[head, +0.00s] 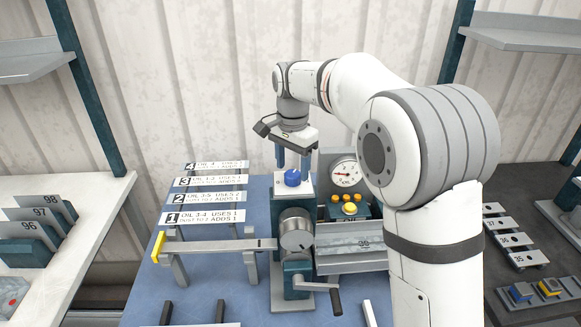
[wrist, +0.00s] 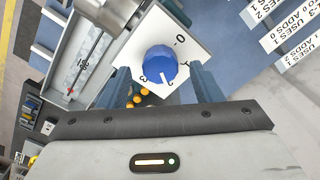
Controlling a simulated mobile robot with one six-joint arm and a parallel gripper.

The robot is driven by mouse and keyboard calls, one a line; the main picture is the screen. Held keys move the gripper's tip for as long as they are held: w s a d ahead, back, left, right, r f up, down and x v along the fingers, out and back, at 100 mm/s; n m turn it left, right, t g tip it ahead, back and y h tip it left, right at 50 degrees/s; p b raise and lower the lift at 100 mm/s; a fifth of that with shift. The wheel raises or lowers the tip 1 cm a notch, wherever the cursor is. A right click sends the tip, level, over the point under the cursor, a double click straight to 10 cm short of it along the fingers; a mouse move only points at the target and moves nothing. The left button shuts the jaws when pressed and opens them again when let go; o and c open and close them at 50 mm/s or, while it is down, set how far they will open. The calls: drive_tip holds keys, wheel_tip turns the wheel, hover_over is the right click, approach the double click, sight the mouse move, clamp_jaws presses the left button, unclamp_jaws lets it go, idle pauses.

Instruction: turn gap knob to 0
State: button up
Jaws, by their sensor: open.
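The gap knob (head: 292,177) is a round blue knob on a white plate on top of the machine. In the wrist view the knob (wrist: 160,63) sits in the middle of its white dial plate (wrist: 186,25), with 0, 2 and 3 legible around it. I cannot make out a pointer, so its setting is unclear. My gripper (head: 293,161) points down just above the knob. In the wrist view my gripper (wrist: 156,78) is open, with one blue finger on each side of the knob and room between. No contact shows.
A pressure gauge (head: 345,173) and a yellow-button panel (head: 349,209) stand right of the knob. A crank handle (head: 323,287) and a grey drum (head: 296,233) are in front. Numbered white oil cards (head: 205,217) lie at left. A yellow-ended bar (head: 159,247) extends left.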

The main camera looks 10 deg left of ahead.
drive_tip(key=shift+f, duration=0.85)
drive_tip(key=shift+c, duration=0.5)
